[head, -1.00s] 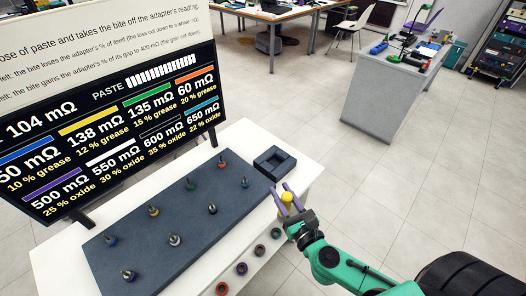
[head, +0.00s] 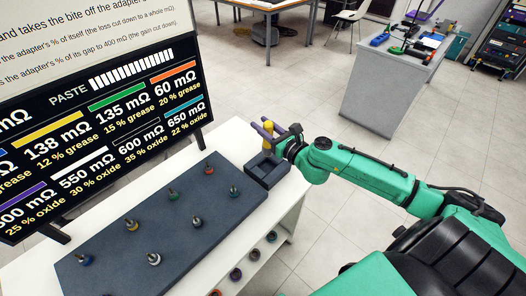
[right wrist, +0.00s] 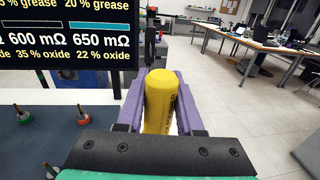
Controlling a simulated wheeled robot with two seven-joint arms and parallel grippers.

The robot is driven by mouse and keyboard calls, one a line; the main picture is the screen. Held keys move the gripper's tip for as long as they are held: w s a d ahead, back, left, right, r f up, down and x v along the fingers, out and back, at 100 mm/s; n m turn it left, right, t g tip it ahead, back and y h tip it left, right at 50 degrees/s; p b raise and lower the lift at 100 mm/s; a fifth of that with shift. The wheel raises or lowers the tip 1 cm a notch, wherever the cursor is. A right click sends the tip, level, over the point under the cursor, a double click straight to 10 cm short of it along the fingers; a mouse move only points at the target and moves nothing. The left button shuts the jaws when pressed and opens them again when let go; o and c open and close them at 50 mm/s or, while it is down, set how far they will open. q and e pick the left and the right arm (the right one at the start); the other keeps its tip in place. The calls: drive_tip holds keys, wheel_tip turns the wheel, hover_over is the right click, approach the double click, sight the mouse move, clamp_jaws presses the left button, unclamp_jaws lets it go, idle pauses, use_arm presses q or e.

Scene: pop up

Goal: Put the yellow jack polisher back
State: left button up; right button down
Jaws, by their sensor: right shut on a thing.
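The yellow jack polisher (head: 267,128) is a yellow cylinder with a rounded top. It stands upright between the purple fingers of my right gripper (head: 264,132), which is shut on it. In the right wrist view the yellow cylinder (right wrist: 160,100) fills the space between the two purple fingers (right wrist: 160,105). In the head view the gripper and polisher show at the back edge of a dark square open tray (head: 285,176), seemingly above it. The polisher's lower end is partly hidden, and I cannot tell its height over the tray. My left gripper is not in view.
A dark board (head: 110,268) with several coloured-ringed jacks lies on the white table (head: 225,146), left of the tray. A large screen (head: 100,130) stands behind. Several round pieces sit on the lower shelf (head: 290,228).

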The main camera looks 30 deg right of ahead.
wheel_tip(320, 180, down, 8)
drive_tip(key=b, duration=0.2)
drive_tip(key=shift+f+b, duration=0.25)
drive_tip(key=shift+b, duration=0.05)
drive_tip(key=c, duration=1)
unclamp_jaws()
drive_tip(key=shift+f, duration=0.15)
drive_tip(key=o, duration=0.5)
drive_tip(key=shift+c, duration=0.2)
drive_tip(key=b+v, duration=0.2)
drive_tip(key=v, duration=1)
drive_tip(key=shift+r, duration=0.2)
